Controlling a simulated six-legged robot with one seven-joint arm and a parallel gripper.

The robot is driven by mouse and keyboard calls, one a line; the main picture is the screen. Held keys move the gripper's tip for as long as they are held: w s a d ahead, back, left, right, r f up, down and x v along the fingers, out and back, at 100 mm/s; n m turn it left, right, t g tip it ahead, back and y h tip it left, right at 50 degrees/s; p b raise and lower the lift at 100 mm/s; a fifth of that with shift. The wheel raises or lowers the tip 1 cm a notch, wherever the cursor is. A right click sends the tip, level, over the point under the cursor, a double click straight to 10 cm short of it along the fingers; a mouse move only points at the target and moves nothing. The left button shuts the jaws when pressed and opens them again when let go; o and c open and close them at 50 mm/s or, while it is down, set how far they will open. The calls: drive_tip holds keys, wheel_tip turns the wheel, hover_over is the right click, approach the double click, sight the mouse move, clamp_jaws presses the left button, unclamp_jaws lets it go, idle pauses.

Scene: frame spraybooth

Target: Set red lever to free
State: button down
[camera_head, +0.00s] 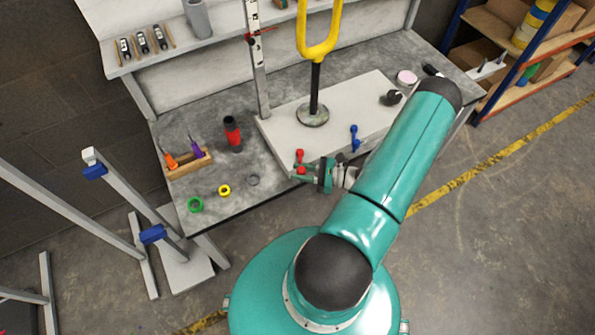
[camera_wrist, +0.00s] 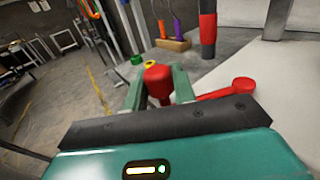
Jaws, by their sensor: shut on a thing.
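The red lever (camera_head: 300,156) is on the near edge of the pale fixture plate, beside my gripper. In the wrist view its red knob (camera_wrist: 157,80) sits between the two teal fingers. A red arm with a rounded end (camera_wrist: 243,85) runs off to the right of the knob. My gripper (camera_head: 305,171) is shut on the red lever, at the plate's front edge; it also shows in the wrist view (camera_wrist: 158,90). The lower part of the knob and the pivot are hidden by the gripper body. Any lever position markings are too small to read.
A blue lever (camera_head: 354,137) stands to the right on the same plate (camera_head: 372,100). A yellow fork on a black post (camera_head: 316,85) rises behind. A red and black bottle (camera_head: 232,133), a tool holder (camera_head: 188,163) and colored rings (camera_head: 224,190) lie left on the grey bench.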

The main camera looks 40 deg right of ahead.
drive_tip(key=shift+s+d+n+g+y, duration=0.4)
drive_tip(key=shift+d+n+g+y, duration=0.2)
drive_tip(key=shift+n+g+y, duration=0.25)
drive_tip(key=shift+s+d+n+g+y, duration=0.35)
drive_tip(key=shift+d+n+g+y, duration=0.35)
drive_tip(key=shift+g, duration=0.25)
drive_tip(key=shift+s+d+n+g+y, duration=0.4)
drive_tip(key=shift+d+n+g+y, duration=0.1)
drive_tip(key=shift+n+g+y, duration=0.35)
drive_tip(key=c, duration=1.2)
unclamp_jaws()
drive_tip(key=shift+o, duration=0.2)
drive_tip(key=shift+r, duration=0.1)
drive_tip(key=s+a+r, duration=0.9)
drive_tip(key=s+r, duration=0.1)
drive_tip(key=r, duration=0.2)
drive_tip(key=shift+s+a+r, duration=0.15)
drive_tip(key=shift+a+r, duration=0.1)
drive_tip(key=shift+r, duration=0.15)
